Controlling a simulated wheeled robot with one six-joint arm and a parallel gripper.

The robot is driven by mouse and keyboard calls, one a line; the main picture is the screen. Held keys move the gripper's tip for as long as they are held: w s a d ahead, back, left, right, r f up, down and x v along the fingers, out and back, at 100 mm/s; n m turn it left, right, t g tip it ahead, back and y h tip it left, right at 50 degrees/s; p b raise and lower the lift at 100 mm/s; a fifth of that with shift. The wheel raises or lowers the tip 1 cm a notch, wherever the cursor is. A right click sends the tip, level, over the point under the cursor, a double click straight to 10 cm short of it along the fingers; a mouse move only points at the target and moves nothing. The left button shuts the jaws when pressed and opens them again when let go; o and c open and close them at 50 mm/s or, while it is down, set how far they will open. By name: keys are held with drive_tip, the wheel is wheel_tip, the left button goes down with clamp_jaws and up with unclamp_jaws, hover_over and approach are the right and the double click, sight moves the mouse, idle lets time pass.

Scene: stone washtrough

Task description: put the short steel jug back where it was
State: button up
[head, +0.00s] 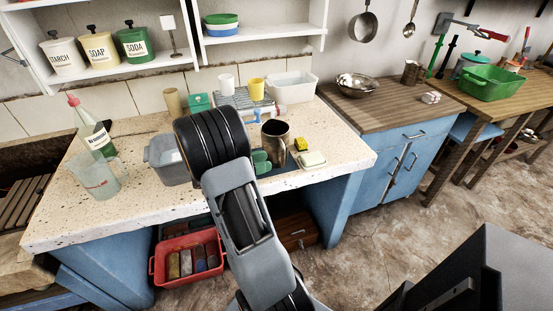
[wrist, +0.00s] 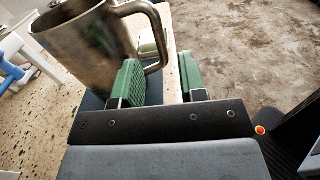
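A steel jug (head: 275,143) with a brownish sheen and a loop handle stands on the speckled counter (head: 220,209), at a dark blue mat (head: 287,168). In the wrist view the jug (wrist: 88,45) fills the upper left, with its handle curving towards my gripper (wrist: 160,80). The green finger pads are apart, and part of the handle shows behind and between them. I cannot tell whether they touch it. In the head view my gripper (head: 262,160) is just in front of the jug, partly hidden by my arm. Another brownish metal jug (head: 411,72) stands on the wooden-topped cabinet.
A soap dish (head: 312,159) and a yellow block (head: 301,144) lie right of the jug. A grey tub (head: 166,160), clear measuring jug (head: 96,178) and bottle (head: 93,130) stand left. Cups and a white bin (head: 292,87) are behind. A metal bowl (head: 357,85) sits on the cabinet.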

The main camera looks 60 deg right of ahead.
drive_tip(key=v, duration=0.4)
drive_tip(key=shift+a, duration=0.15)
drive_tip(key=shift+v, duration=0.8)
drive_tip(key=s+a+r+m+t+y, duration=0.1)
drive_tip(key=a+m+t+y, duration=0.4)
drive_tip(key=a, duration=0.7)
drive_tip(key=s+a+r+m+t+y, duration=0.1)
drive_tip(key=s+a+m+t+y, duration=0.2)
drive_tip(key=a, duration=1)
drive_tip(key=m+t+y, duration=0.2)
drive_tip(key=t+y, duration=0.3)
drive_tip(key=y, duration=0.1)
drive_tip(key=shift+m+t, duration=0.3)
drive_tip(key=shift+t, duration=0.1)
drive_tip(key=shift+a, duration=0.1)
wheel_tip(320, 180, up, 12)
drive_tip(key=p, duration=1)
drive_tip(key=shift+s+f+t, duration=0.25)
drive_tip(key=shift+s+t, duration=0.05)
drive_tip(key=shift+s, duration=0.2)
